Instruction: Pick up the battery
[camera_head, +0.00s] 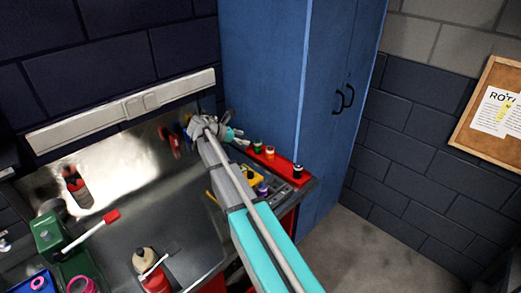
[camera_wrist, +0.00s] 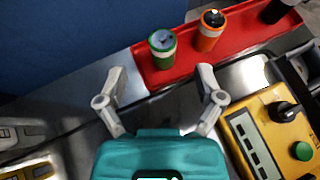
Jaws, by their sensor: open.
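A red tray (camera_wrist: 184,68) near the blue cabinet holds upright cylinders. One is green with a grey top (camera_wrist: 162,48), one is orange with a dark top (camera_wrist: 209,30), and a dark one (camera_wrist: 283,8) is at the upper right of the wrist view. In the head view the green (camera_head: 257,145), orange (camera_head: 269,152) and dark (camera_head: 297,171) cylinders stand in a row. I cannot tell for certain which is the battery.
A yellow device (camera_wrist: 262,135) with knobs lies right of my gripper. The blue cabinet (camera_head: 270,80) stands behind the tray.

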